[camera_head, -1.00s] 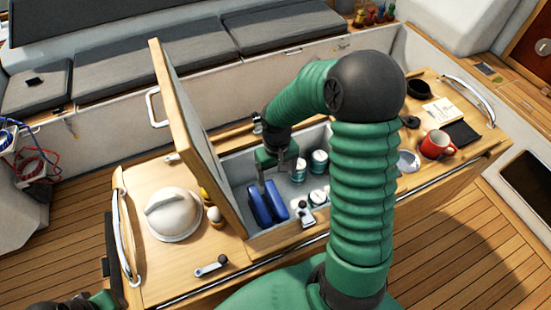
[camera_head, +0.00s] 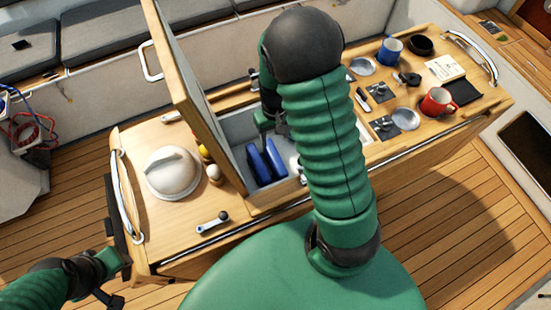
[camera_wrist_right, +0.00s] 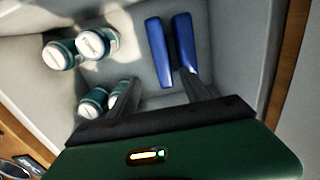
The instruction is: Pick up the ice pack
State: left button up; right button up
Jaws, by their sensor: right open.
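Two blue ice packs (camera_head: 265,161) stand side by side in the open grey cool box (camera_head: 232,129). In the right wrist view the left ice pack (camera_wrist_right: 159,52) and the right ice pack (camera_wrist_right: 185,50) stand slightly apart. My right gripper (camera_wrist_right: 162,92) is open and empty above the box. In that view one finger overlaps the near end of the right pack; whether it touches cannot be told. In the head view my right arm hides part of the box and its fingertips. My left gripper (camera_head: 112,290) is at the lower left, away from the box; its jaws are unclear.
Several white-lidded cans (camera_wrist_right: 96,43) stand in the box beside the packs. The raised wooden lid (camera_head: 196,105) borders the box on the left. A white domed cover (camera_head: 172,174) and a winch handle (camera_head: 212,222) lie further left. A red mug (camera_head: 437,102) and blue mug (camera_head: 390,50) stand at right.

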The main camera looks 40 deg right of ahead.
aim_at(276, 159)
jog(key=f, duration=0.9)
jog(key=shift+s+a, duration=0.1)
jog(key=shift+a, duration=0.25)
jog(key=shift+s+a+f, duration=0.15)
jog(key=shift+s+f, duration=0.7)
jog(key=shift+f, duration=0.1)
notch_tip(276, 159, down, 3)
jog(key=shift+w+f, duration=0.25)
jog(key=shift+w, duration=0.05)
jog(key=shift+r, duration=0.1)
jog(key=shift+c, duration=1.4)
grip_shut()
